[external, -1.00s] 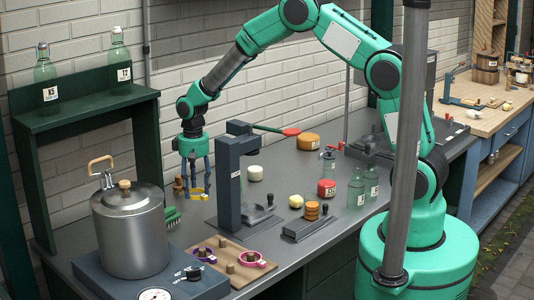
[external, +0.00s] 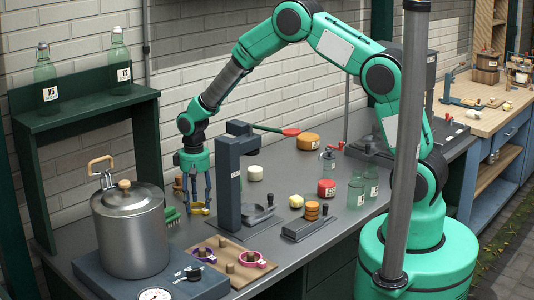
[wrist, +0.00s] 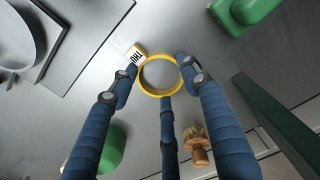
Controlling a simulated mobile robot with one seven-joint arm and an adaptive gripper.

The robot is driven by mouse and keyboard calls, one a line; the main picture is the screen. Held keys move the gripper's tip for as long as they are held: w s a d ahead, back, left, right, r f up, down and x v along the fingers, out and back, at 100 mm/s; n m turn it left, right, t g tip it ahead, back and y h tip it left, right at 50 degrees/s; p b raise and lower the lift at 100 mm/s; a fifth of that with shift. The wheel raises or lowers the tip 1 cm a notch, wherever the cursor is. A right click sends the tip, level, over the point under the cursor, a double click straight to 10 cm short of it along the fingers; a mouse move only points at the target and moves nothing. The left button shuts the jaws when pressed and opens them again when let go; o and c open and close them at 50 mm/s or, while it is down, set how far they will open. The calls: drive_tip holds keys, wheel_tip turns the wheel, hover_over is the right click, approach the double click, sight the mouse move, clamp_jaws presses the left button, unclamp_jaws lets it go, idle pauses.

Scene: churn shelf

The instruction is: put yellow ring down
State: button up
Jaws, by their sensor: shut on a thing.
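The yellow ring (external: 199,210) is between the fingertips of my gripper (external: 197,203), low over the grey bench behind the dark upright press. In the wrist view the ring (wrist: 157,94) lies flat and level between the blue fingers of my gripper (wrist: 159,76), with a white label tag (wrist: 135,55) on its left edge. My gripper is shut on the ring. I cannot tell whether the ring touches the bench top.
The dark press column (external: 228,185) stands just right of my gripper. A wooden board (external: 230,275) holds a purple ring (external: 203,255) and a pink ring (external: 252,260).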

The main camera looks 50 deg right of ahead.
drive_tip(key=o, duration=0.7)
drive_tip(key=shift+o, duration=0.2)
wheel_tip(320, 180, up, 12)
drive_tip(key=p, duration=0.1)
drive_tip(key=shift+r, duration=0.15)
drive_tip(key=shift+d, duration=0.1)
idle(0.6)
